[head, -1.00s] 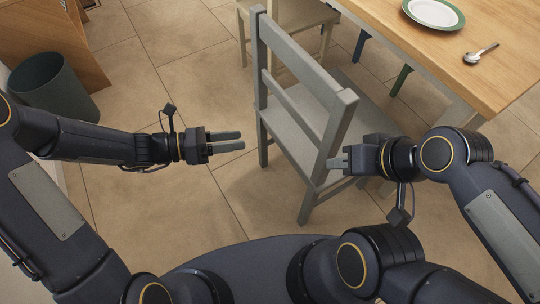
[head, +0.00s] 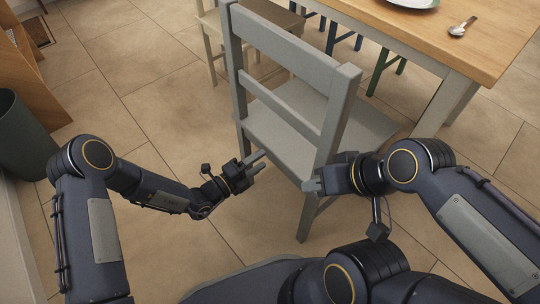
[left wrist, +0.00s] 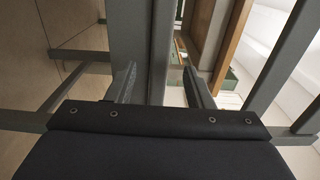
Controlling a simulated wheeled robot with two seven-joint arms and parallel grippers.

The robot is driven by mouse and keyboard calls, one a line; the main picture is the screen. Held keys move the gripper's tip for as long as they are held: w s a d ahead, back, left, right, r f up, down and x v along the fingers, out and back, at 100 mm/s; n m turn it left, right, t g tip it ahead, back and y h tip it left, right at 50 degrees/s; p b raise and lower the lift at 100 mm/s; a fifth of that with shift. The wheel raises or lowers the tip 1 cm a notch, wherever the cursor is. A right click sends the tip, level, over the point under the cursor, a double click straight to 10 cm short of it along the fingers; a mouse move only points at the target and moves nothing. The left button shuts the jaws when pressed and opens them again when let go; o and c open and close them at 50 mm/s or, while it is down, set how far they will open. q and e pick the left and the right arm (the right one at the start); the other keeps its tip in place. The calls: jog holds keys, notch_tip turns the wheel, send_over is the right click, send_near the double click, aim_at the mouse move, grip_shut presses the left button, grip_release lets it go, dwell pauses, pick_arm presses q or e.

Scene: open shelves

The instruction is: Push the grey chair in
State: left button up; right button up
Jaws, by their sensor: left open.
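The grey chair (head: 292,47) stands upright with its back towards me, its seat facing the wooden table (head: 490,62). Its seat front is close to the table's near leg. My left gripper (head: 262,163) is open at the lower left side of the chair's back, near the left post. In the left wrist view a grey upright chair part (left wrist: 152,50) shows between the parted fingers. My right gripper (head: 311,186) is at the lower part of the chair's right back post, touching or nearly touching it. Its finger gap is too small to judge.
A plate (head: 412,3) and a spoon (head: 461,28) lie on the table. A beige chair (head: 209,42) stands behind the grey one. A dark bin (head: 22,135) and a wooden cabinet (head: 28,80) are at the left. The tiled floor between bin and chair is clear.

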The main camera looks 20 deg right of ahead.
aim_at(270, 153)
pick_arm(q)
jog(key=b+x, duration=0.1)
jog(key=x, duration=0.5)
jog(key=shift+w+d, duration=0.15)
jog(key=shift+d, duration=0.05)
grip_shut()
dwell(1.1)
